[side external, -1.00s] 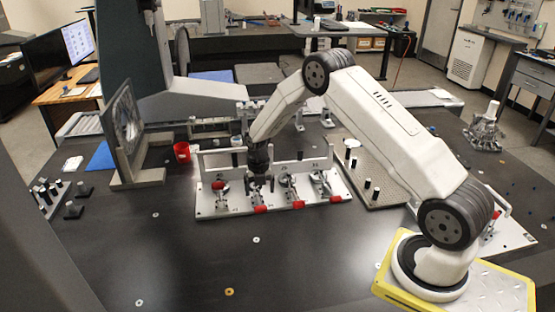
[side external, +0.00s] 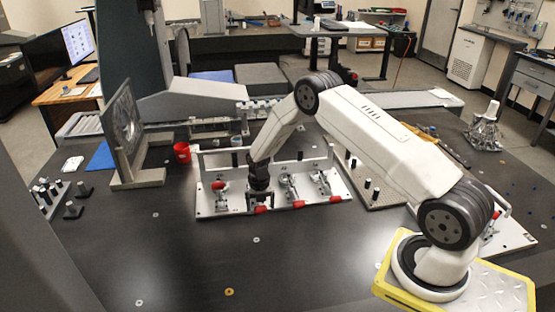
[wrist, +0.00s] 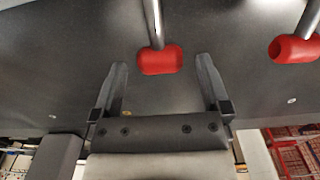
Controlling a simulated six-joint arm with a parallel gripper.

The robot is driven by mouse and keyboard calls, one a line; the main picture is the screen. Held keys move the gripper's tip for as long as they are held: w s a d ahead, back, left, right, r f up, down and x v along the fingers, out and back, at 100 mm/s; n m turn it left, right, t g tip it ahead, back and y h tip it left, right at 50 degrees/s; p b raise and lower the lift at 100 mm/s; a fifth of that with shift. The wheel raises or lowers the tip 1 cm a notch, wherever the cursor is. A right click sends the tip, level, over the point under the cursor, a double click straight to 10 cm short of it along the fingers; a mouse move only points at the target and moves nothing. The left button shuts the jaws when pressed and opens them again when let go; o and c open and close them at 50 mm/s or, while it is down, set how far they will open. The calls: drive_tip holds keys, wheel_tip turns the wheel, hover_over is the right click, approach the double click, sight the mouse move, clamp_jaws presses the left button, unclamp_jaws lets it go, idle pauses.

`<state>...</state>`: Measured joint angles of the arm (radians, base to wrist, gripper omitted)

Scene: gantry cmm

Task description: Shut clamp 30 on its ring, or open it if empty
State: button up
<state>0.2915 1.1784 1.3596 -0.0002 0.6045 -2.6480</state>
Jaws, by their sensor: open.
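A white fixture plate (side external: 225,209) carries a row of toggle clamps with red-tipped handles. My gripper (side external: 260,201) is low over the second clamp from the left, hiding most of it; its red handle tip (side external: 261,210) shows just in front. In the wrist view my gripper (wrist: 161,66) is open, and a red handle grip (wrist: 160,60) on a metal rod lies between the fingertips, with a gap on each side. Whether that clamp's jaw holds a ring is hidden. The clamp numbers are too small to read.
The leftmost clamp's red handle (side external: 219,185) sits farther back than the others. Red handles (side external: 298,205) and (side external: 335,199) are to the right; a neighbouring handle (wrist: 294,48) also shows in the wrist view. The dark table (side external: 190,255) in front is mostly clear.

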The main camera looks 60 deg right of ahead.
drive_tip(key=shift+f, duration=0.65)
clamp_jaws()
